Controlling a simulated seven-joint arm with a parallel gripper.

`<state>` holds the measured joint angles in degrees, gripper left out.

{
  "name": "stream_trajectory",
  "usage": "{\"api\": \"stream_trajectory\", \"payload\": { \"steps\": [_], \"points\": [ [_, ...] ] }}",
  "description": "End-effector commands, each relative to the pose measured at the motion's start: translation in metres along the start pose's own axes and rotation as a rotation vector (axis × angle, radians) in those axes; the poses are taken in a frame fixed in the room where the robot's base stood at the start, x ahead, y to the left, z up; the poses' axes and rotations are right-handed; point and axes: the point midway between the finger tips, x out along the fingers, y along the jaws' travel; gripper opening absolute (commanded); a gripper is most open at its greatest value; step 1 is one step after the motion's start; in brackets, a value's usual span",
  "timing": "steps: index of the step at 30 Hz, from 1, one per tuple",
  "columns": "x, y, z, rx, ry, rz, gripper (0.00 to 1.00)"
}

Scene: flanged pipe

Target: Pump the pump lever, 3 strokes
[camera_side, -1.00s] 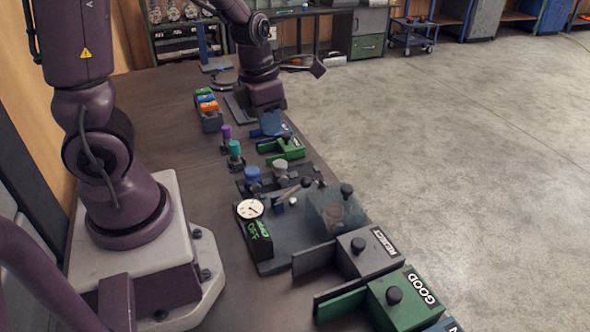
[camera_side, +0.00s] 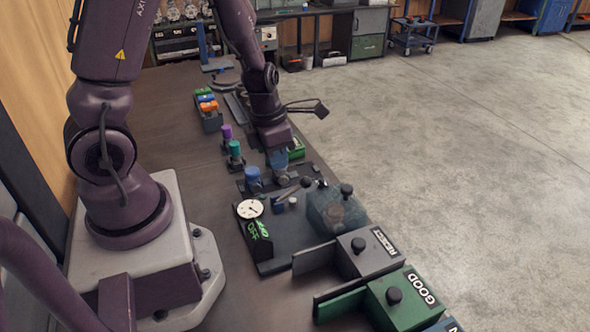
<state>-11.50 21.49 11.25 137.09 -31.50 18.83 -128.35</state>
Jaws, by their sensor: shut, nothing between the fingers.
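The pump lever looks to be the slim pale rod (camera_side: 288,192) on the dark base plate (camera_side: 285,235), tilted with its upper end to the right. It is small in the side view, so its exact angle is hard to judge. My gripper (camera_side: 279,166) points down just behind the lever, over the grey-capped post. Its fingers are shut and empty, and it appears apart from the lever. The fingertips are small and partly merge with the parts below. A round white gauge (camera_side: 250,208) stands at the left of the plate, above a small panel with green markings (camera_side: 258,230).
A clear box (camera_side: 337,212) stands right of the lever, with black knobs nearby. A blue-capped post (camera_side: 253,176) is close on the left. Grey REJECT (camera_side: 365,252) and green GOOD (camera_side: 402,298) boxes stand in front. Teal (camera_side: 235,149) and purple (camera_side: 226,132) pegs stand behind.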

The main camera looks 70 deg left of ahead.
Motion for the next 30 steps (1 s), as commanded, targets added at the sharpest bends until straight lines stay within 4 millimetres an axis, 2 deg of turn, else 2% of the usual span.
{"api": "stream_trajectory", "payload": {
  "steps": [3,6,10,30],
  "points": [
    [0.021,0.000,-0.001,-0.006,0.004,-0.004,0.00],
    [0.030,-0.003,0.015,0.003,0.000,-0.001,0.00],
    [0.039,-0.004,0.025,0.001,-0.001,-0.001,0.00],
    [0.047,-0.006,0.034,0.003,0.047,-0.003,0.00]
  ]
}}
